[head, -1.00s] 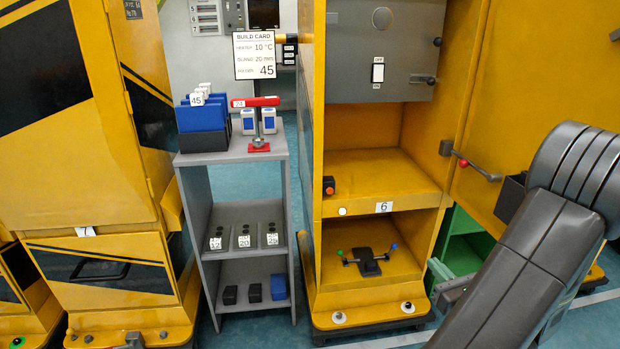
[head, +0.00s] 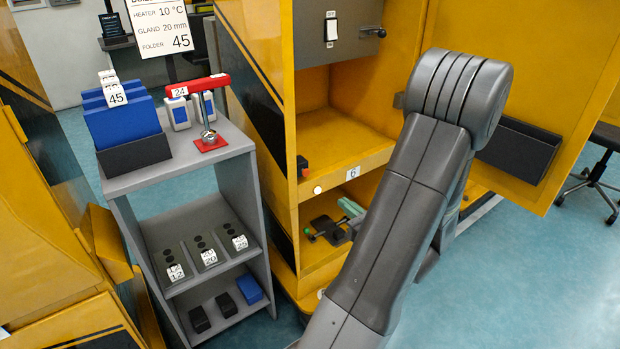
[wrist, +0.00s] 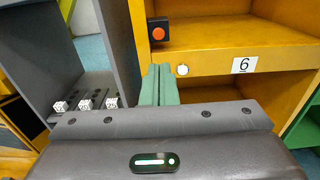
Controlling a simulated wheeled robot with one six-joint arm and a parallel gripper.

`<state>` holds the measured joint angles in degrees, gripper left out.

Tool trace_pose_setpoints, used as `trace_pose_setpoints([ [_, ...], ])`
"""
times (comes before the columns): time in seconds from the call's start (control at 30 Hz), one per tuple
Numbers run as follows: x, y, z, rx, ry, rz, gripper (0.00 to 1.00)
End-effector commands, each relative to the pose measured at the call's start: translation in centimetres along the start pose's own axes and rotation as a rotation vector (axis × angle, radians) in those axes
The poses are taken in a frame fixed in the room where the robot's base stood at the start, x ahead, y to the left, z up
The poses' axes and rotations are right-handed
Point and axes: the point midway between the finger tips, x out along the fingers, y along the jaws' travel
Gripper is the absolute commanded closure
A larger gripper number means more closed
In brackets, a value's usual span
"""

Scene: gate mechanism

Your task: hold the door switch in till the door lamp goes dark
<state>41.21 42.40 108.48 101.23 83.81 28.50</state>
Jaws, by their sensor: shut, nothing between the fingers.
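The door switch appears to be the small black box with a red-orange button (wrist: 158,32) on the left post of the yellow cabinet; it also shows in the head view (head: 302,167). Just below it, on the shelf's front edge, a small round white lamp (wrist: 182,69) looks bright; the head view shows it too (head: 317,190). My gripper (wrist: 160,68) is shut and empty, its green fingers pointing towards the button from below. In the head view my gripper (head: 350,208) is in front of the lower compartment, apart from the switch.
A label 6 (head: 353,172) is right of the lamp. A grey shelf unit (head: 240,143) with folders and a red handle (head: 198,86) stands close on the left. The open cabinet door (head: 575,100) with a black pocket is at right. Blue floor (head: 540,280) is clear at lower right.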

Motion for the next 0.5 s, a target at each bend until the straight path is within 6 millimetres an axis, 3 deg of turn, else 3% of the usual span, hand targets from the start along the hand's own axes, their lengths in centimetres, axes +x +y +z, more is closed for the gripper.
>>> trace_pose_setpoints([
  [0.27,0.5,0.0,0.0,0.000,0.000,0.002,1.00],
  [0.5,3.9,0.1,-0.1,-0.001,0.000,0.005,1.00],
])
